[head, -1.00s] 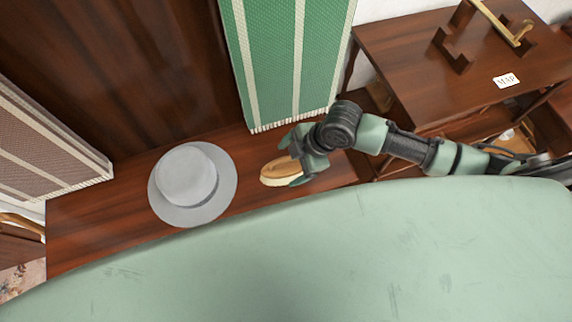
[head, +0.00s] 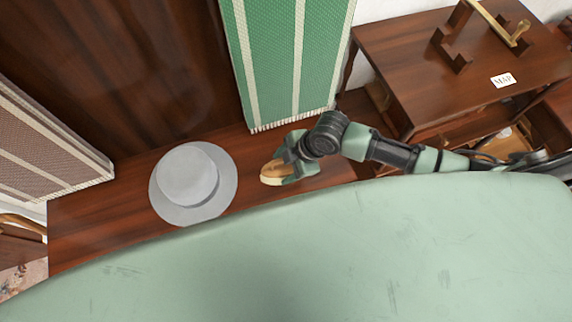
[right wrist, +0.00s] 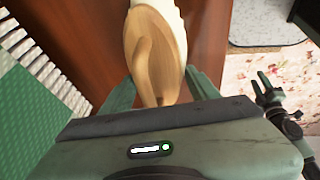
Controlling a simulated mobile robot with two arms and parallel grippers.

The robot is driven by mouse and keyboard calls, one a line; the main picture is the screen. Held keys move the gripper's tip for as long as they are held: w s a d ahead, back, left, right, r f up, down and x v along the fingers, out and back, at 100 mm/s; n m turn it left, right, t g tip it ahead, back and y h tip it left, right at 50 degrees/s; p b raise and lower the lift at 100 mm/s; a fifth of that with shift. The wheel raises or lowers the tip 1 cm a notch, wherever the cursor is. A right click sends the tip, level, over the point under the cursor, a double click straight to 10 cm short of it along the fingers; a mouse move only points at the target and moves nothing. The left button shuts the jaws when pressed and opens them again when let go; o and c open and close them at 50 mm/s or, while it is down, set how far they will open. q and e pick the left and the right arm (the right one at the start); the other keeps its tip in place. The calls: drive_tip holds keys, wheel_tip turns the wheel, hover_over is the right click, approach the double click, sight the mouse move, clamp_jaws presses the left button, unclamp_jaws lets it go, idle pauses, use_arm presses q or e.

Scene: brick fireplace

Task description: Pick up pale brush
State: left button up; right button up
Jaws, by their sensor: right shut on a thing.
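The pale brush (head: 273,172) has a light wooden back and cream bristles. In the head view it is at the right part of the dark wooden bench, to the right of the grey hat. My right gripper (head: 287,170) is shut on the brush, its fingers on both sides of it. In the right wrist view the brush (right wrist: 155,50) points away between the two green fingers (right wrist: 163,95), its near end by the palm. I cannot tell whether the brush still touches the bench.
A grey hat (head: 190,184) rests on the bench (head: 90,225). A green and cream hanging cloth (head: 285,60) stands behind. At the upper right is a wooden table (head: 430,90) with a map card (head: 503,80) and a wooden stand (head: 455,50).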

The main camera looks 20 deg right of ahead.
drive_tip(key=shift+r, duration=0.15)
drive_tip(key=shift+r, duration=0.25)
clamp_jaws()
wheel_tip(320, 180, up, 19)
drive_tip(key=b, duration=0.1)
drive_tip(key=shift+r, duration=0.1)
